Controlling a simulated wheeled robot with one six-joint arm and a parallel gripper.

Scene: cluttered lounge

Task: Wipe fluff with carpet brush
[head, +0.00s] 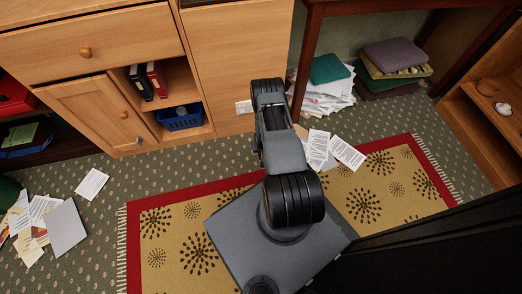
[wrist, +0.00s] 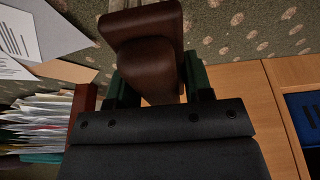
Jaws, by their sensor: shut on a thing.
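My gripper (wrist: 160,80) shows in the wrist view, its dark green fingers on either side of a brown wooden block, which looks like the carpet brush (wrist: 152,40). The gripper is shut on it. The brush's bristles are not visible. In the head view my own arm hides the gripper and brush, near the front of the wooden cabinet. Carpet shows beyond the brush in the wrist view; I cannot tell whether the brush touches it. I cannot make out any fluff in either view.
A wooden cabinet (head: 225,70) with a blue basket (head: 180,118) stands behind my arm. A yellow rug with a red border (head: 160,225) lies in front. Loose papers (head: 345,153) lie right of my arm, others (head: 68,228) at left. Green carpet (head: 110,180) is partly clear.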

